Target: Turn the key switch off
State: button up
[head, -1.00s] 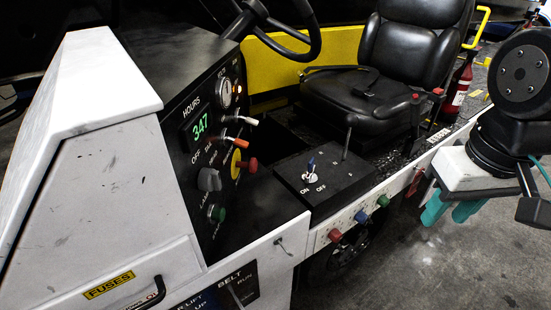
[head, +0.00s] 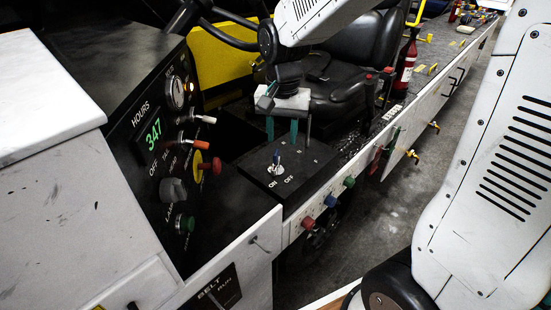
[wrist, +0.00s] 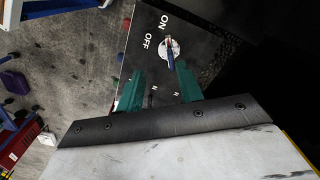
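The key switch (head: 277,168) is a round silver lock with a blue-headed key standing in it, on a black console panel marked ON and OFF. It also shows in the wrist view (wrist: 172,48), beside the two labels. Which label the key points to is hard to tell. My gripper (head: 282,140) has two teal fingers, parted and empty, pointing down above the panel, just above and behind the key in the head view. In the wrist view my gripper (wrist: 157,70) has the key beyond its fingertips, nearer the right finger. Contact with the key cannot be made out.
The dash at left carries an hours display (head: 153,134), toggles, a red knob (head: 216,165) and a green knob (head: 185,224). A steering wheel (head: 213,25) and black seat (head: 345,75) stand behind. Red, blue and green knobs line the front edge (head: 329,201).

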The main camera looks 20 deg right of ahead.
aim_at(276, 151)
jog(key=shift+w+a+f+m, duration=0.2)
jog(key=shift+w+f+m, duration=0.1)
jog(key=shift+w+f, duration=0.9)
jog(key=shift+f, duration=0.15)
notch_tip(276, 151, down, 7)
jog(key=shift+f, duration=0.1)
grip_shut()
